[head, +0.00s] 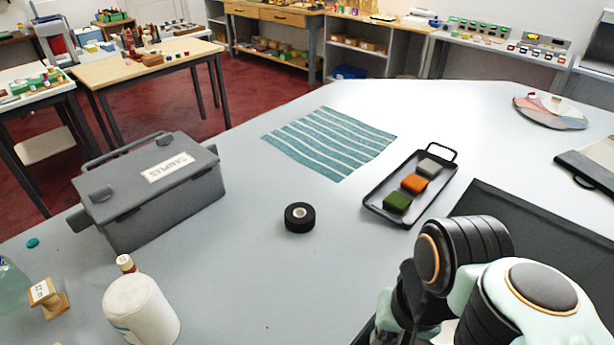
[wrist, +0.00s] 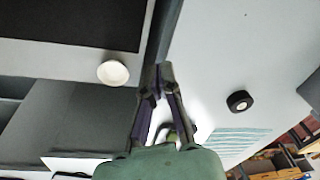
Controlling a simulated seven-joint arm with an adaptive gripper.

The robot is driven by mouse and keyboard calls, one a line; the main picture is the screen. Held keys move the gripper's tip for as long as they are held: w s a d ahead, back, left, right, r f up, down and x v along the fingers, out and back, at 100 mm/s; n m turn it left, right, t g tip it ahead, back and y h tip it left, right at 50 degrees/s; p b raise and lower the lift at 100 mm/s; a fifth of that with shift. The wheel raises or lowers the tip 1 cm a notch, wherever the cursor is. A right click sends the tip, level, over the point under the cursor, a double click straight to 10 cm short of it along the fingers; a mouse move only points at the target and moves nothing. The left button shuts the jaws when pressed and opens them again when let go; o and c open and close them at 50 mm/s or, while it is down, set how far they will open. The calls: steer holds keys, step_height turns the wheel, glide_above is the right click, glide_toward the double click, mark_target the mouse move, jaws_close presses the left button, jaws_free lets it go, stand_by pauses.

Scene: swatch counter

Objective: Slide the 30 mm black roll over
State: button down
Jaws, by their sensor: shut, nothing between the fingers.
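The black roll (head: 299,217) lies flat on the grey counter (head: 262,285), its pale core facing up. It stands left of the black tray and below the striped cloth in the head view. It also shows in the wrist view (wrist: 239,102), right of my gripper and well apart from it. My gripper (wrist: 157,84) is shut and empty in the wrist view, its fingers together. In the head view my arm fills the lower right and my fingertips cannot be made out.
A black tray (head: 369,200) holds green, orange and grey blocks. A striped cloth (head: 330,140) lies behind the roll. A grey case (head: 150,200) and a white bottle (head: 140,308) stand at left. A dark mat (head: 490,215) lies at right. The counter around the roll is bare.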

steer(key=w+d+r+m+t, duration=0.1)
steer(key=w+r+m, duration=0.1)
steer(key=w+r, duration=0.4)
steer(key=w+d+r+m+t, duration=0.1)
steer(key=w+d+r+m, duration=0.2)
steer(key=w, duration=0.6)
steer(key=g+h, duration=0.1)
steer(key=h, duration=0.2)
glide_above(328, 201)
steer(key=s+a, duration=0.3)
step_height(328, 201, down, 14)
steer(key=shift+m, duration=0.3)
steer(key=x, duration=0.9)
steer(key=shift+d+f, duration=0.1)
steer(key=shift+f, duration=0.05)
steer(key=shift+s+a+r, duration=0.2)
steer(key=shift+s+a, duration=0.9)
steer(key=shift+a, duration=0.1)
steer(key=shift+s+a, duration=0.25)
steer(key=shift+s, duration=0.05)
